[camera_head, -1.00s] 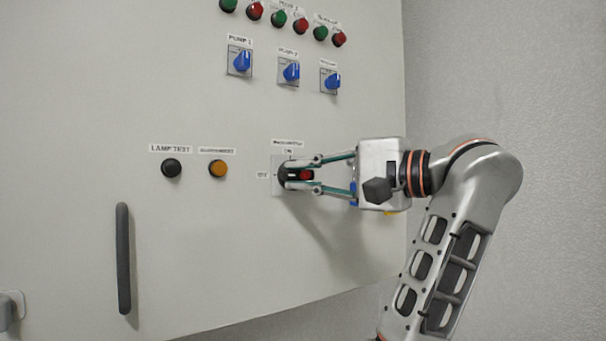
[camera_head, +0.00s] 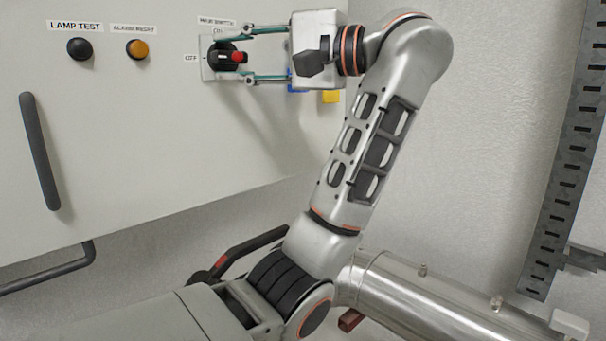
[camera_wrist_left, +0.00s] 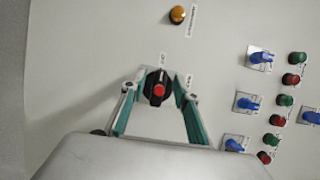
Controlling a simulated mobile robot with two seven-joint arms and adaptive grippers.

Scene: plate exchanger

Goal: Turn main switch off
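The main switch (camera_head: 222,57) is a black rotary knob with a red part on a pale plate on the cabinet front. The ON label is above it and the OFF label (camera_head: 190,58) to its left. Its handle lies sideways, in line with OFF. The knob also shows in the left wrist view (camera_wrist_left: 158,90), its long side pointing toward the OFF label. My left gripper (camera_head: 238,57) is at the knob, with its fingers spread above and below it. The fingers look clear of the knob in the left wrist view (camera_wrist_left: 158,93). My right gripper is out of view.
Left of the switch are an orange button (camera_head: 137,50) and a black lamp test button (camera_head: 79,49). A dark handle (camera_head: 40,150) is on the cabinet (camera_head: 150,140). Blue selectors (camera_wrist_left: 248,103) and red and green buttons show in the wrist view. Right of the cabinet is a grey wall (camera_head: 490,130).

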